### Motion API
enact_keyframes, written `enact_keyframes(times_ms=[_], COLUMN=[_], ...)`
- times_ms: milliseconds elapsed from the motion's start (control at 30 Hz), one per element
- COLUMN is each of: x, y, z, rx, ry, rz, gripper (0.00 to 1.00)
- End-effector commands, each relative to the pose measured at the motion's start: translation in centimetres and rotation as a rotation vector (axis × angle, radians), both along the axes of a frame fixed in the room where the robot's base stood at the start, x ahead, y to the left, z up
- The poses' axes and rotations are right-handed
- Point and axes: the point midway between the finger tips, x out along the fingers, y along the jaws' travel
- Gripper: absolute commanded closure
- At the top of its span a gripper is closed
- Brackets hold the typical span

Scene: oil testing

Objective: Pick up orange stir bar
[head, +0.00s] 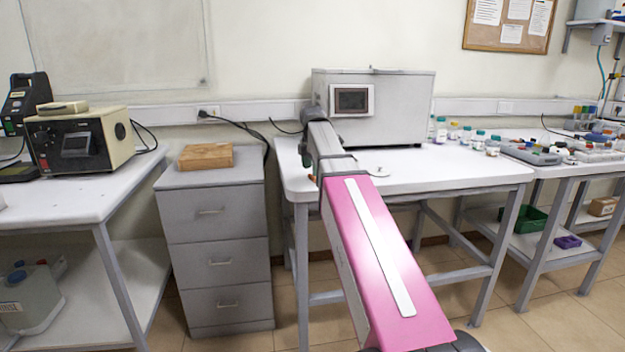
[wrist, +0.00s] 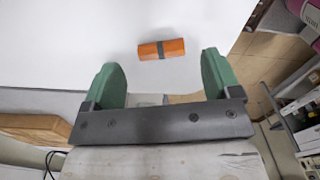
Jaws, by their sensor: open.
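The orange stir bar (wrist: 161,49) shows in the wrist view as a short orange cylinder with a dark band around its middle. It lies on the white table top (wrist: 45,50), which also shows in the head view (head: 440,172). My gripper (wrist: 162,75) is open, with its two green fingers spread apart and nothing between them. The bar lies beyond the fingertips, roughly centred between them in the picture, and apart from them.
A grey box-shaped instrument (head: 405,110) stands at the back of the table. Several small bottles (head: 480,138) stand at its right end. A grey drawer cabinet (head: 215,240) with a wooden block (head: 206,157) is to the left. The table around the bar is clear.

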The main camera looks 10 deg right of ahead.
Motion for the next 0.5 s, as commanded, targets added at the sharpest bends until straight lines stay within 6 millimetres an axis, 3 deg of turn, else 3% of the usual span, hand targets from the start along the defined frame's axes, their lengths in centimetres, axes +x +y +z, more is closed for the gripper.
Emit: enact_keyframes(times_ms=[200, 433, 500], x=[-0.2, -0.1, -0.1], y=[-0.1, -0.1, -0.1], z=[-2.6, -2.7, -2.7], rx=[0.001, 0.000, 0.000], ry=[0.001, 0.000, 0.000], rz=[0.000, 0.000, 0.000], gripper=[0.17, 0.17, 0.40])
